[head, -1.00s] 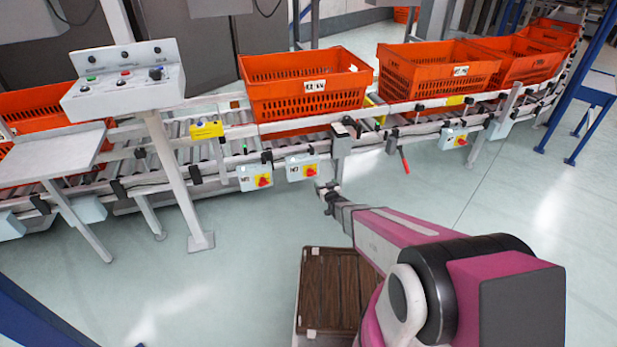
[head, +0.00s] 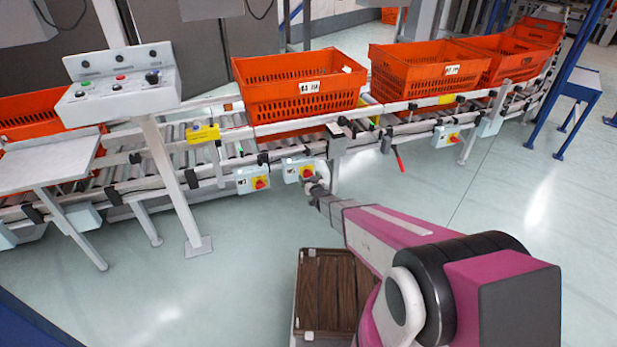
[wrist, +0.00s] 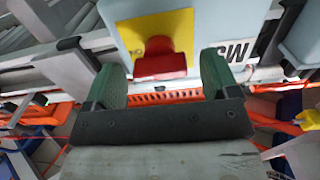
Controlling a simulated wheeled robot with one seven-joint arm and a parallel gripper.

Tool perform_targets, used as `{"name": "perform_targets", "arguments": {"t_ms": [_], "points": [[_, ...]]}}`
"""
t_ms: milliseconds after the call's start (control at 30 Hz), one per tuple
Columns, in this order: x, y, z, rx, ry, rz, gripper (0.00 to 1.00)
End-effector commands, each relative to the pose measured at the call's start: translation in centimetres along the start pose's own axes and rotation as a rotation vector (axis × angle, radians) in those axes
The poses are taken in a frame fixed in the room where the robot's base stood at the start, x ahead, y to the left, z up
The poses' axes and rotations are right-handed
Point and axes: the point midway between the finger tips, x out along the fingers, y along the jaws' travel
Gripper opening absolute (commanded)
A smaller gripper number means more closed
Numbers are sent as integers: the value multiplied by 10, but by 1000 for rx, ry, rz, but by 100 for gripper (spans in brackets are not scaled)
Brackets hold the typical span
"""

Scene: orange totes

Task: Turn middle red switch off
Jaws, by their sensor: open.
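The middle red switch (head: 307,173) is a red knob on a yellow plate, on a pale box fixed to the conveyor's front rail. In the wrist view, the red knob (wrist: 160,62) shows large at the upper middle, in front of its yellow plate (wrist: 150,30). My gripper (head: 317,182) is at the lower right of this box in the head view. In the wrist view my gripper (wrist: 162,68) is open, its green-padded fingers to the left and right of the knob, with visible gaps. I cannot tell whether the knob sits between the fingertips in depth.
Another red switch (head: 259,183) is close on the left, and one more (head: 452,138) is farther right. Orange totes (head: 300,92) stand on the roller conveyor. A control panel (head: 120,85) on a post is at the left.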

Motion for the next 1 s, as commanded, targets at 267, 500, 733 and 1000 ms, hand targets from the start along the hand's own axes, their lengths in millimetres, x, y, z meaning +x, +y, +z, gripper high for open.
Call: {"name": "perform_targets", "arguments": {"t_ms": [267,500,733,1000], "points": [[16,0,0,0,0,1,81],[15,0,0,0,0,1,52],[15,0,0,-2,0,0,32],[15,0,0,-63,0,0,32]]}}
